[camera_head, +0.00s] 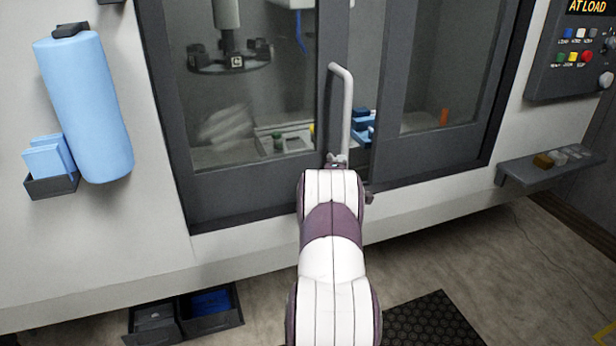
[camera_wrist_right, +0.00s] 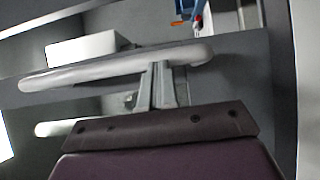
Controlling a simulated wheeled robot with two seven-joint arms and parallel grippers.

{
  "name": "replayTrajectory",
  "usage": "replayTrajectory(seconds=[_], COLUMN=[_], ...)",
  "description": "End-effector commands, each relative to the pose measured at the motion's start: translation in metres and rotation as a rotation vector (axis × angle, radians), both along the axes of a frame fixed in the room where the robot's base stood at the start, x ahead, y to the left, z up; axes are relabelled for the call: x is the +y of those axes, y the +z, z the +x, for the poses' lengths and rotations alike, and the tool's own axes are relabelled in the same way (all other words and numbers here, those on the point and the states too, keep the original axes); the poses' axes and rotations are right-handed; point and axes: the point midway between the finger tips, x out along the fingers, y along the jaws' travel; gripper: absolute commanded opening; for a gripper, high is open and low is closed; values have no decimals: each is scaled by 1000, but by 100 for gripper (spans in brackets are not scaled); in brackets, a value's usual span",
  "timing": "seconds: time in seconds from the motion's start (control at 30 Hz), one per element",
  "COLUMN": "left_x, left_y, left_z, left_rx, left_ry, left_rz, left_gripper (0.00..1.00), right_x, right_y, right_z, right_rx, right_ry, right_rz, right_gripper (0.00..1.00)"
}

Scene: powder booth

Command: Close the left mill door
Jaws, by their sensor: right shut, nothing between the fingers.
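The left mill door (camera_head: 250,192) is a dark grey frame with a glass window, in the middle left of the head view. A pale upright bar handle (camera_head: 346,105) stands near its right edge. In the right wrist view the handle (camera_wrist_right: 110,70) runs across the picture. My right gripper (camera_head: 338,160) is at the handle's lower part, mostly hidden behind my own wrist. In the wrist view its fingers (camera_wrist_right: 156,86) are together, with their tips at the bar. I cannot tell whether they touch it. My left gripper is not in view.
The right door (camera_head: 440,150) is beside it, with blue items (camera_head: 362,122) visible between. A control panel (camera_head: 575,50) and small shelf (camera_head: 545,165) are at right. A blue roll (camera_head: 85,105) hangs at left. Open bins (camera_head: 185,318) and a black mat (camera_head: 435,322) are low down.

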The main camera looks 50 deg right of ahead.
Motion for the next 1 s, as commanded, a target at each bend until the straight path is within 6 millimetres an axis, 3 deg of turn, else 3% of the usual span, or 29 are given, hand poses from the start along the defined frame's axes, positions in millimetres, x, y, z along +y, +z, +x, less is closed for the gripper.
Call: replayTrajectory(seconds=[0.2, 0.4, 1.0], left_x=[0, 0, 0], left_y=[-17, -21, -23], left_z=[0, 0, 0], left_rx=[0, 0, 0], left_ry=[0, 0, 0], left_rz=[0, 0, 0], left_gripper=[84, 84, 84], right_x=[-34, -47, -50], right_y=[-2, 0, 1], right_z=[-19, -27, -28], right_rx=[2, 2, 1], right_ry=[3, 6, 8], right_rz=[-3, -3, -4], right_gripper=[0, 0, 0])
